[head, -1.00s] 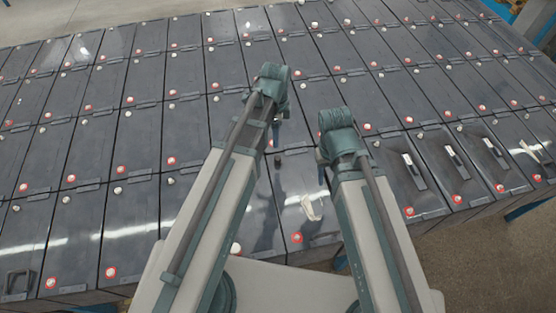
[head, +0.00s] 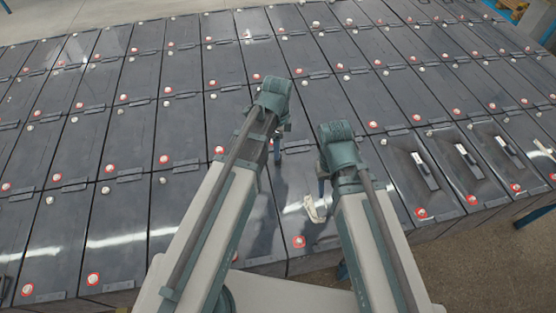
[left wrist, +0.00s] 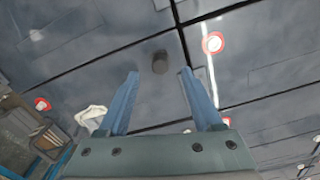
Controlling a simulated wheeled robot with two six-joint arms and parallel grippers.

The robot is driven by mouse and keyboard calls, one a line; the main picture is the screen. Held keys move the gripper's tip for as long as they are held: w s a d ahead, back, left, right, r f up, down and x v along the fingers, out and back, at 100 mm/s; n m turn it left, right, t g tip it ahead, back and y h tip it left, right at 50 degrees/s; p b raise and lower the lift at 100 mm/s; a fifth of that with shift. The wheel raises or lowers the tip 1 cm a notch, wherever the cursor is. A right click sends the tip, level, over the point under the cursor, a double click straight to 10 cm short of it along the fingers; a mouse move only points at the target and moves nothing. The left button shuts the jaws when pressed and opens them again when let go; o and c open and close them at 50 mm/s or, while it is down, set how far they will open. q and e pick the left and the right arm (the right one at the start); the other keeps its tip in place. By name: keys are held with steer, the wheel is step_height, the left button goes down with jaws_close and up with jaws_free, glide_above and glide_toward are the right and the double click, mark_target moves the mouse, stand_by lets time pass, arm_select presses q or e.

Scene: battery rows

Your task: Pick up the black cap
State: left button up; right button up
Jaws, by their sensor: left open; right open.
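The black cap (left wrist: 159,62) is a small dark round piece on a grey battery top in the left wrist view. It lies beyond the fingertips, roughly in line with the gap between them. I cannot make it out in the head view, where my left arm covers part of that area. My left gripper (left wrist: 159,86) is open with two blue fingers apart and nothing between them. In the head view it (head: 278,142) points down at the batteries. My right gripper (head: 321,180) is mostly hidden behind its own arm, with a bit of blue finger showing.
Rows of grey batteries (head: 60,205) with red-ringed and white terminals fill the view. A crumpled pale scrap (head: 316,209) lies between my arms and also shows in the left wrist view (left wrist: 90,117). Handles (head: 424,164) stand on batteries at right. Bare floor (head: 480,250) lies beyond the front edge.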

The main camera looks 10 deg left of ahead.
arm_select(q)
step_height(320, 180, down, 4)
steer(key=b, duration=0.3)
steer(key=shift+d, duration=0.15)
arm_select(e)
step_height(320, 180, down, 4)
steer(key=shift+f, duration=0.1)
arm_select(q)
jaws_close()
